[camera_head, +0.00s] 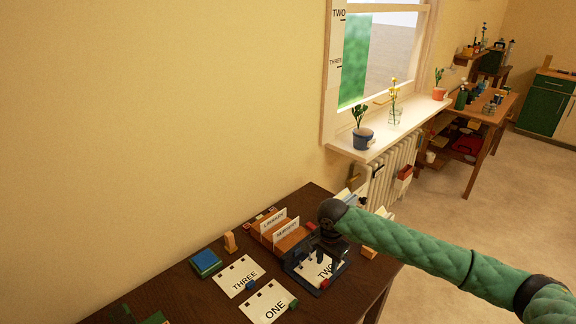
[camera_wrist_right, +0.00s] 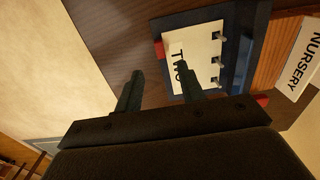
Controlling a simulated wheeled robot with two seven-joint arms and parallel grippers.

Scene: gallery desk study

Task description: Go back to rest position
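My right arm comes in from the right, and its dark gripper (camera_head: 320,258) hangs over the blue holder with the card marked TWO (camera_head: 316,268). In the right wrist view the two fingers (camera_wrist_right: 160,76) stand apart with nothing between them. One fingertip overlaps the TWO card (camera_wrist_right: 203,60) in the picture; I cannot tell if it touches. The card lies on the blue holder (camera_wrist_right: 252,50), with metal prongs along one edge. My left gripper does not show clearly.
Cards THREE (camera_head: 237,277) and ONE (camera_head: 266,303) lie on the dark desk (camera_head: 195,300), left of the holder. A sorter (camera_head: 268,233) with LIBRARY and NURSERY cards stands behind. The windowsill (camera_head: 385,128) holds plants. Open floor lies right.

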